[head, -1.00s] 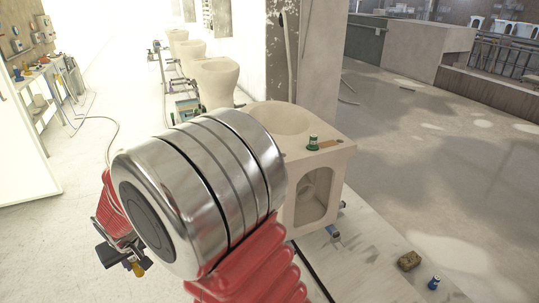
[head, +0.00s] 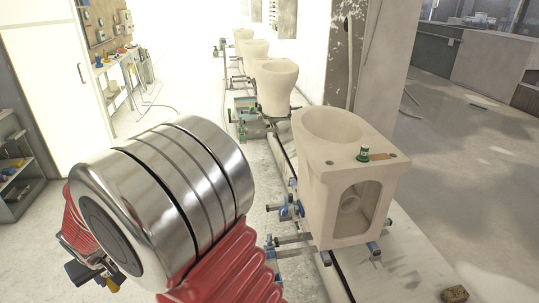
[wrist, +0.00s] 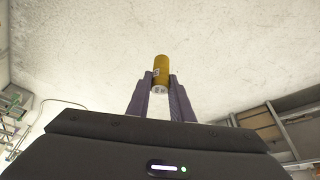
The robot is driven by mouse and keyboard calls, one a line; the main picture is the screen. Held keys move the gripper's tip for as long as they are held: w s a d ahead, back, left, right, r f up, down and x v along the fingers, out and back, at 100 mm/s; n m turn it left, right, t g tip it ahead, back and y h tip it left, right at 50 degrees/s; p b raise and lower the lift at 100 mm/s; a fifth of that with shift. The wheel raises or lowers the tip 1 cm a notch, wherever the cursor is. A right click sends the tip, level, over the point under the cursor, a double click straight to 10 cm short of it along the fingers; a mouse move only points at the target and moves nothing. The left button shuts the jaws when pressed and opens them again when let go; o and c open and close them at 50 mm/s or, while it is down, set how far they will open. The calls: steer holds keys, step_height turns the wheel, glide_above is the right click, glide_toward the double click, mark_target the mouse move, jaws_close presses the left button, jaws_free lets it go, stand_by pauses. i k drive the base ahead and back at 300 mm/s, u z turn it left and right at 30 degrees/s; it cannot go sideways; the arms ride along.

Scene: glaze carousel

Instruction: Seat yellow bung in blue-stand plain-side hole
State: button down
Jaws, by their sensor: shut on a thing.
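My gripper (wrist: 161,96) is shut on a yellow bung (wrist: 161,70), which sticks out beyond the fingertips in the wrist view. In the head view the yellow bung (head: 113,286) shows small at the lower left, partly behind my arm. The nearest pale toilet bowl (head: 318,178) rests on a stand with blue clamps (head: 290,211). Its rear deck has a small dark hole (head: 328,162) on the left and another (head: 393,155) on the right, beside a tan strip (head: 379,157). My gripper is well to the left of this bowl, apart from it.
A green bung (head: 364,153) stands upright on the deck between the holes. More bowls (head: 273,85) recede behind, one on a green-fitted stand (head: 243,112). A pillar (head: 365,60) rises behind the nearest bowl. A brown block (head: 455,294) lies at lower right. Shelves (head: 12,165) stand at left.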

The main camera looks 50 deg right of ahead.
mark_target(346, 201)
steer(key=u, duration=1.4)
steer(key=i, duration=0.1)
steer(key=z, duration=2.95)
steer(key=i, duration=0.55)
steer(key=u, duration=0.35)
steer(key=k, duration=0.35)
steer(key=z, duration=0.1)
